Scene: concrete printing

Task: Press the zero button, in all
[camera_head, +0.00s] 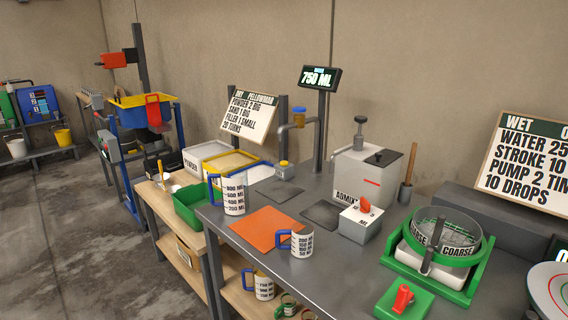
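No button with a readable "zero" label shows. A dark display (319,77) on a post above reads 750 ML. A white box with a red knob (361,218) stands mid-table; its small lettering is partly unclear. A green block with a red lever (403,300) is at the front edge. Neither of my grippers is in view.
A tall marked jug (233,194) and a smaller mug (302,243) with blue handles stand on the grey table (345,285), beside an orange mat (262,228). A white dispenser (368,175) and a green-framed sieve (440,240) are to the right. Bare tabletop lies at front centre.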

